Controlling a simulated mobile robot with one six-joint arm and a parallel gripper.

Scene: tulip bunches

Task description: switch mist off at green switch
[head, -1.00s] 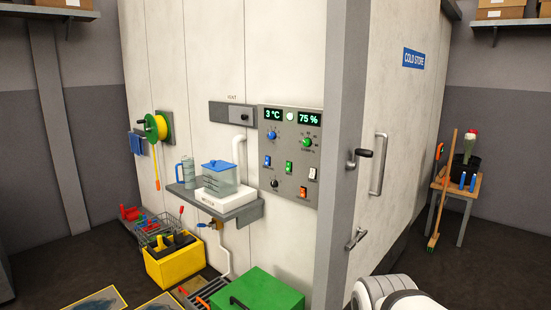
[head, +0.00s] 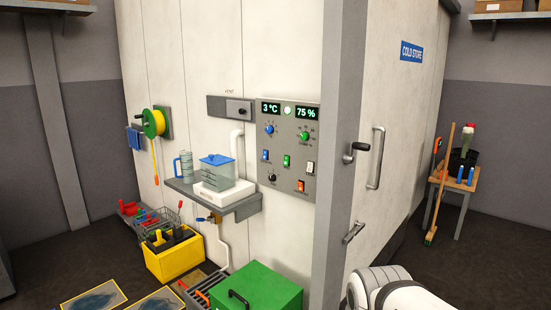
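The green switch (head: 287,161) sits in the middle of the grey control panel (head: 276,178) on the cold store wall. A blue switch (head: 265,155) is to its left, a white switch (head: 310,168) to its right. Whether the green switch is up or down is too small to tell. The panel's displays read 3 °C and 75 %, with a round pale green lamp (head: 287,110) between them. A white arm link of mine shows at the bottom right, apart from the panel. My gripper is not in view.
A shelf (head: 245,208) with a clear blue-lidded tank (head: 217,172) juts out left of the panel. A green box (head: 270,285) stands on the floor below. The grey door post (head: 345,140) and door handle (head: 376,158) are to the right.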

